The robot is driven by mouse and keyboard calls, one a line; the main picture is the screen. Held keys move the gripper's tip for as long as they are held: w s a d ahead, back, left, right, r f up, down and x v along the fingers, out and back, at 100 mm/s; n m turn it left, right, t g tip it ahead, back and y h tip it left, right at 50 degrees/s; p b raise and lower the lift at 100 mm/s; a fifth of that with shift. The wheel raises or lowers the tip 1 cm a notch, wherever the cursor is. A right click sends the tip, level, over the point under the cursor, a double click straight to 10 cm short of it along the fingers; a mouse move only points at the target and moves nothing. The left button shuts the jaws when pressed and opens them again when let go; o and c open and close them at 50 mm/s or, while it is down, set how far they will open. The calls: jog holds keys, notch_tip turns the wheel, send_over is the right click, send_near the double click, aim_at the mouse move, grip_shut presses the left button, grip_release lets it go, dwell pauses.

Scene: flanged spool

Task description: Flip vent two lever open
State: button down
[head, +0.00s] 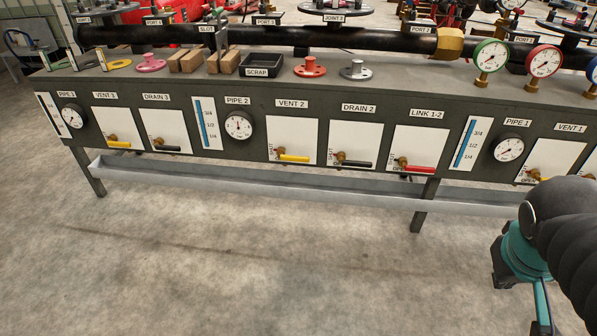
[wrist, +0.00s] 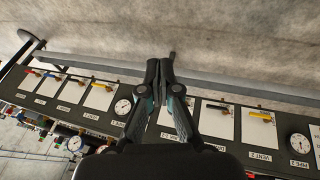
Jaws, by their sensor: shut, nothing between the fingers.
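The vent 2 lever (head: 293,158) is a yellow handle on a brass valve, on a white panel under the VENT 2 label in the head view. It lies roughly level, pointing right from the valve. In the wrist view, which is upside down, the yellow vent 2 lever (wrist: 261,117) is at the right. My gripper (wrist: 160,63) is shut and empty, in front of the bench and well to the side of vent 2. In the head view my arm is at the lower right, far from vent 2; the fingertips are not clear there.
The drain 2 black lever (head: 354,163) and link 1-2 red lever (head: 415,168) are right of vent 2. The pipe 2 gauge (head: 238,126) is left. A grey trough (head: 290,187) runs low along the bench front. The floor before it is clear.

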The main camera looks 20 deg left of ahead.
jog(key=w+f+n+t+h+b, duration=0.15)
jog(key=w+n+h, duration=0.3)
jog(key=w, duration=0.55)
jog(key=w+f+n+g+h+b, duration=0.1)
jog(key=w+f+n+h, duration=0.3)
jog(key=w, duration=0.7)
jog(key=w+a+f+n+t+b, duration=0.2)
jog(key=w+a+f+n+t, duration=0.2)
jog(key=w+a+n+t, duration=0.75)
jog(key=w+a+f+n+t+y, duration=0.1)
jog(key=w+a+f+n+y, duration=0.25)
jog(key=a, duration=0.65)
jog(key=w+a+f+n+t+y, duration=0.1)
jog(key=w+a+f+n, duration=0.2)
jog(key=w+a+f, duration=0.35)
jog(key=s+a+f+n+t+y+b, duration=0.1)
jog(key=s+a+f+n+y, duration=0.2)
jog(key=a+f+n+y, duration=0.2)
jog(key=s+a+f+n+t+y+b, duration=0.1)
jog(key=s+a+f+n+y, duration=0.2)
jog(key=a+f+y, duration=0.3)
jog(key=a+f+n, duration=0.1)
jog(key=a+f, duration=0.4)
jog(key=a, duration=0.5)
jog(key=shift+a+n, duration=0.3)
jog(key=shift+n, duration=0.05)
jog(key=shift+f, duration=0.1)
